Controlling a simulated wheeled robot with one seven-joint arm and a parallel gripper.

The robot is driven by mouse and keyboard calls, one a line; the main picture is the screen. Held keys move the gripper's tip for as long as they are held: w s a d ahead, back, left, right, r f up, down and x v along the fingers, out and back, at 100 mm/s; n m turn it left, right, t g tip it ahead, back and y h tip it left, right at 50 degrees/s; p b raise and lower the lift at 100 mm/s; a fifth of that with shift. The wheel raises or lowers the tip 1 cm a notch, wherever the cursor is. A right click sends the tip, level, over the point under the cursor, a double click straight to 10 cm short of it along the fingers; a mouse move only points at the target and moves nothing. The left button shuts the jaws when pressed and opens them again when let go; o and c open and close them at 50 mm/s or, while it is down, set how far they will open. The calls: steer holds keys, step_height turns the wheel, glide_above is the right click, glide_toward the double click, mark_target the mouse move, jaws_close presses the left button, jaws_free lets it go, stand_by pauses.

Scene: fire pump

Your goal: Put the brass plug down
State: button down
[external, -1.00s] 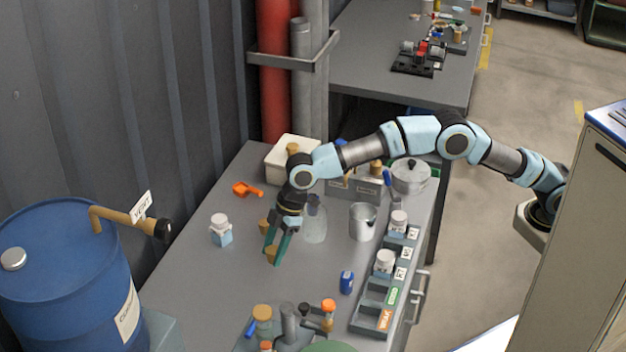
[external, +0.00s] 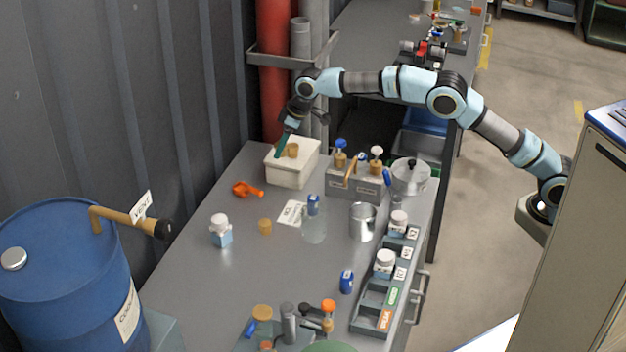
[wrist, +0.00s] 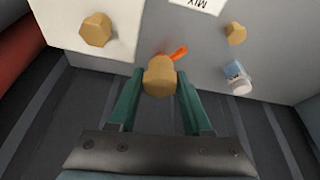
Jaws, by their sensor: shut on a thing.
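My gripper (wrist: 160,80) has green fingers shut on a brass plug (wrist: 159,76). It holds this plug in the air. In the external view my gripper (external: 281,147) is high at the back of the bench, at the left edge of a white box (external: 291,165); the held plug cannot be made out there. A second brass plug (external: 292,150) sits on top of the box and shows at the upper left of the wrist view (wrist: 95,29). A third brass plug (external: 265,226) stands on the bench, also in the wrist view (wrist: 236,33).
An orange tool (external: 247,189), a white-capped bottle (external: 221,231), a label card (external: 292,213) and a clear beaker (external: 314,228) are on the bench. A grey holder (external: 355,183) stands right of the box. A red pipe (external: 276,75) rises behind.

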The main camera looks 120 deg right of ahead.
steer(key=s+d+r+m+g+h+p, duration=0.1)
steer(key=s+d+r+m, duration=0.25)
steer(key=s+d, duration=0.9)
steer(key=m+p, duration=0.1)
steer(key=p, duration=0.1)
glide_above(301, 142)
steer(key=a, duration=0.1)
steer(key=f, duration=0.3)
steer(key=s+f, duration=0.1)
steer(key=f, duration=0.1)
steer(key=shift+a+f, duration=0.15)
steer(key=shift+f, duration=0.05)
steer(key=shift+w+f+p, duration=0.1)
steer(key=shift+f+p, duration=0.3)
steer(key=shift+f, duration=2)
steer(key=shift+f, duration=0.1)
steer(key=shift+f, duration=0.1)
steer(key=shift+c, duration=1.7)
jaws_free()
